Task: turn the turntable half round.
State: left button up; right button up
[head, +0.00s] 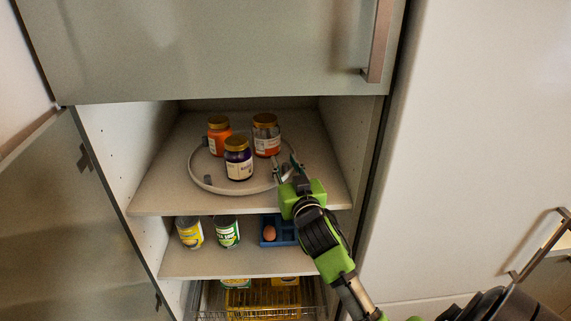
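The turntable (214,188) is a round, pale grey tray with a low rim on the cabinet's upper shelf. Small grey pegs show on its rim, one at the front left (208,180). Three gold-lidded jars stand on it: an orange one (218,136) at back left, an orange-red one (266,139) at back right and a dark purple one (238,163) in front. My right gripper (284,161) is at the turntable's right edge, its fingers apart. It hides part of the rim; whether it touches the rim is unclear. My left gripper is out of view.
The shelf (160,195) has side walls close on both sides. Below stand two cans (190,233) (227,232) and a blue tray (267,242) with an egg. A wire basket (262,301) is lower. An open door (70,220) is at left.

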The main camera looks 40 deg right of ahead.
grip_shut()
jog(key=shift+d, duration=0.1)
jog(key=shift+w+d+r+n+y+p, duration=0.1)
jog(key=shift+w+d+n+y+p, duration=0.1)
jog(key=shift+d+n+y+p, duration=0.25)
jog(key=shift+w+d+n+t+y+p, duration=0.25)
jog(key=shift+d+n+t+y+p, duration=0.1)
jog(key=shift+y, duration=0.4)
jog(key=shift+o, duration=0.7)
grip_release()
